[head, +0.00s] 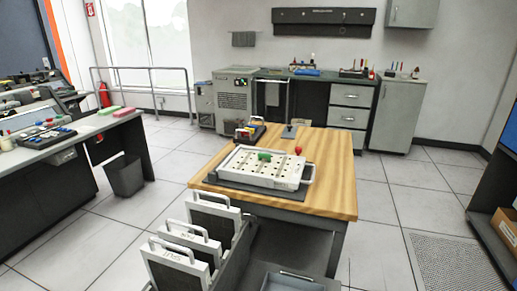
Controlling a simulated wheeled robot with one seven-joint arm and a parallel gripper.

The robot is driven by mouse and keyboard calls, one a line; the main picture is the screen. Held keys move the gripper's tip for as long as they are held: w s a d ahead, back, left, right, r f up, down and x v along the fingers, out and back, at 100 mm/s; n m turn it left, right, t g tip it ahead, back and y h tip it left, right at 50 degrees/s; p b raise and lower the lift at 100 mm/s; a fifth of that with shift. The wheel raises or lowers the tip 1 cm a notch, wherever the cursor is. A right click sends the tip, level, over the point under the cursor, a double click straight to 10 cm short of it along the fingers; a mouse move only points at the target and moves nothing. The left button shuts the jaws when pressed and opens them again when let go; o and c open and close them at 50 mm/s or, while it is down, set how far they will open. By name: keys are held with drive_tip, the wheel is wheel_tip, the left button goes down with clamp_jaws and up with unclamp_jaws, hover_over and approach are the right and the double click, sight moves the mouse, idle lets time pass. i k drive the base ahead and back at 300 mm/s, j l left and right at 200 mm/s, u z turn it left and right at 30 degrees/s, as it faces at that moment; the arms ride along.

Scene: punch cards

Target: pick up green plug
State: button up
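A small green plug (264,155) sits on the white board (250,176) that lies on the wooden table. The board has rows of dark holes and a handle at its right end. The plug is near the board's far edge, left of a red round-topped piece (298,150). Whether the plug is seated in a hole is too small to tell. My gripper is not in the head view.
The board lies on a dark mat on the wooden table (338,180). A dark tray (249,132) with coloured pieces stands at the table's back left. White handled panels (211,223) stand upright at the front left. Grey floor is open to the right.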

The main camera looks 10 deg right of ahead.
sight(261, 155)
drive_tip(key=i+l+u, duration=0.1)
drive_tip(key=u, duration=0.35)
drive_tip(key=l+u, duration=0.4)
drive_tip(key=i+l+u, duration=0.1)
drive_tip(key=u, duration=0.35)
drive_tip(key=l+u, duration=0.15)
drive_tip(key=l, duration=0.35)
drive_tip(key=l+u, duration=0.15)
drive_tip(key=l, duration=0.4)
drive_tip(key=k+l+u, duration=0.1)
drive_tip(key=l, duration=0.4)
drive_tip(key=l+u, duration=0.15)
drive_tip(key=l, duration=0.4)
drive_tip(key=k+l+u, duration=0.15)
drive_tip(key=l, duration=0.35)
drive_tip(key=k+l, duration=0.1)
drive_tip(key=l, duration=0.3)
drive_tip(key=k+l, duration=0.1)
drive_tip(key=l, duration=1.95)
drive_tip(key=k, duration=0.05)
